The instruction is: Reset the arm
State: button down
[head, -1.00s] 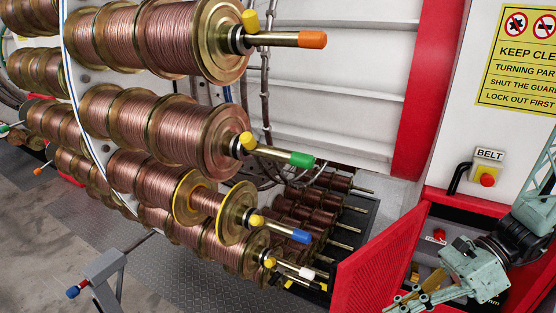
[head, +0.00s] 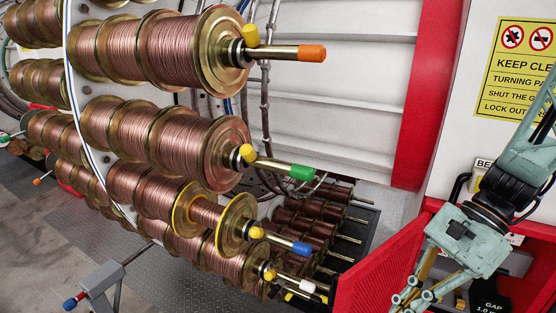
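My gripper (head: 436,292) is at the lower right in the head view, pointing down and left. It is in front of the open red cabinet (head: 383,265). Its pale green body (head: 466,240) hangs from my arm, which comes in from the upper right. The fingers run to the bottom edge of the picture, and their tips are partly cut off. I see no spool or other thing clearly held, and I cannot tell how far the fingers are open. The spool carousel (head: 188,55), with rows of copper-wire spools, fills the left side, apart from my gripper.
Carousel shafts with orange (head: 312,53), green (head: 302,172) and blue (head: 301,248) ends stick out rightward. More spools (head: 310,222) lie on a low rack behind. A yellow warning sign (head: 510,75) is on the wall. A grey stand (head: 101,278) is at lower left.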

jog(key=s+a+r+n+t+h, duration=0.1)
jog(key=s+r+n+t+h, duration=0.2)
jog(key=r, duration=0.7)
jog(key=s+a+r+n+t+h, duration=0.2)
jog(key=s+r+n+t+h, duration=0.2)
jog(key=s+r+n, duration=0.4)
jog(key=shift+r+n, duration=0.9)
jog(key=shift+n, duration=0.9)
jog(key=shift+a, duration=0.1)
